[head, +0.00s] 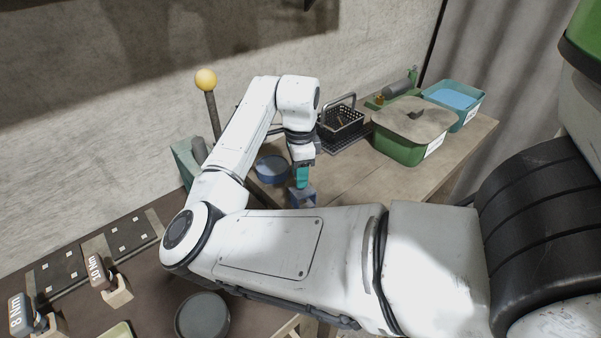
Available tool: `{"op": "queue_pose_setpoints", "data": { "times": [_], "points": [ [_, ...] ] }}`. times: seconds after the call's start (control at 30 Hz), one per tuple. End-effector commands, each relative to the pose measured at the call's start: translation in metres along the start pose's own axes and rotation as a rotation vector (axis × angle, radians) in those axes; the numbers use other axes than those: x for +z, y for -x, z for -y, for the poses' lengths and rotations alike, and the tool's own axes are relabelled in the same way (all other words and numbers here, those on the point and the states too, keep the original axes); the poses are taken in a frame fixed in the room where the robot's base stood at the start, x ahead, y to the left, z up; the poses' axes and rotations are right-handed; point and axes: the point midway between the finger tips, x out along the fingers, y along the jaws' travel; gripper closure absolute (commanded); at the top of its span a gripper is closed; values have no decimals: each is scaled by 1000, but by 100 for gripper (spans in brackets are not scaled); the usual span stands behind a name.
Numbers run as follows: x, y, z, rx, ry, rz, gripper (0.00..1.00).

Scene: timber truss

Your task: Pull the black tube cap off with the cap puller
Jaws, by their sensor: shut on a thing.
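My gripper (302,163) points down over the near left part of the wooden table. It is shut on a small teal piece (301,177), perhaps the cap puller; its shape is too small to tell. A blue block (302,198) is just below the teal piece, partly hidden behind my arm. I cannot tell whether the two touch. I cannot make out the black tube cap in this view.
A blue round bowl (272,169) is left of my gripper. A black wire basket (341,125), a lidded green bin (408,135) and a teal bin (455,103) stand farther right. A yellow-topped post (206,80) rises at left. The table's front middle is clear.

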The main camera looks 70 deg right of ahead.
Motion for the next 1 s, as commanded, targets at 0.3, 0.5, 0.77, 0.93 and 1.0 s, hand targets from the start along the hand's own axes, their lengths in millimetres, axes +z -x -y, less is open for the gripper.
{"op": "queue_pose_setpoints", "data": {
  "times": [0.3, 0.5, 0.77, 0.93, 1.0],
  "points": [
    [0, 0, 2, 0, 0, 0, 100],
    [2, 0, 7, 0, 0, 0, 100],
    [4, 0, 13, 1, 0, 0, 100],
    [4, 0, 14, 0, 0, 0, 100],
    [4, 0, 14, 0, 0, 0, 100]
  ]
}}
